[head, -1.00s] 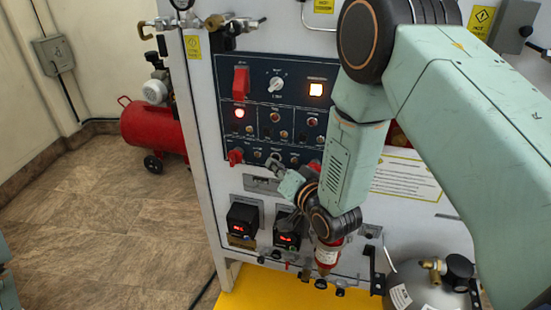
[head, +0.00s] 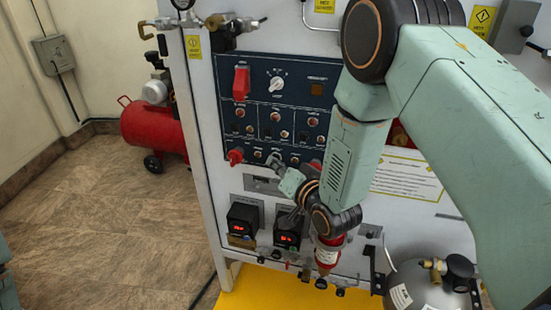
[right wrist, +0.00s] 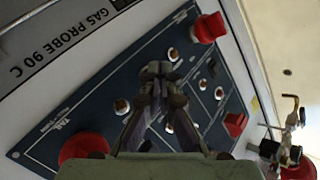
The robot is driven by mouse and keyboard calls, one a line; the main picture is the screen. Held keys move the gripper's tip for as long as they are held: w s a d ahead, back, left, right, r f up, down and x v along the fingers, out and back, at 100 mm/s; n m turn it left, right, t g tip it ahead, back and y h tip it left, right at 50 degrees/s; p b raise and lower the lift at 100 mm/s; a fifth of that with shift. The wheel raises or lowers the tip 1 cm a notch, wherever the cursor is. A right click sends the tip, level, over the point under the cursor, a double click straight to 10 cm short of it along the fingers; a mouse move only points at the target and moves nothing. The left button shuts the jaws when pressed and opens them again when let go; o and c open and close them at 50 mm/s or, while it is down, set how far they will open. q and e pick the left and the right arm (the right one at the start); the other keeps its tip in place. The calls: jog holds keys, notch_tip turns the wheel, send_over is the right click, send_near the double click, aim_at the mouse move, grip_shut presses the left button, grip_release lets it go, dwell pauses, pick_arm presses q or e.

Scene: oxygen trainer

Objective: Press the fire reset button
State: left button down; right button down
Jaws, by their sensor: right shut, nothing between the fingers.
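The dark blue control panel (head: 257,83) is on the front of the white trainer cabinet. My right gripper (head: 274,160) is shut and empty, with its tips at the panel's bottom row of small controls. In the right wrist view, the closed fingertips (right wrist: 157,70) are in front of the panel face (right wrist: 95,105). They cover part of it, and I cannot tell whether they touch a button. The labels are too small to read, so I cannot pick out the fire reset button. The square indicator (head: 316,90) at the panel's upper right is dark. My left gripper is out of view.
A red switch cover (head: 241,83) and a red knob (head: 235,156) stick out from the panel's left side. Two black display units (head: 243,219) are mounted below. A red compressor tank (head: 150,128) stands at left; the floor before it is clear.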

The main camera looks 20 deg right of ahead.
jog(key=shift+w+d, duration=0.1)
dwell(0.5)
jog(key=shift+s+a, duration=0.5)
jog(key=shift+s, duration=0.15)
jog(key=shift+s+a+p, duration=0.25)
jog(key=shift+s+a, duration=0.2)
jog(key=shift+s, duration=0.25)
jog(key=shift+s+a+p, duration=0.3)
jog(key=shift+s+a, duration=0.15)
jog(key=shift+s, duration=0.25)
jog(key=shift+s+a+p, duration=0.25)
jog(key=shift+s+a, duration=0.2)
jog(key=shift+s, duration=0.25)
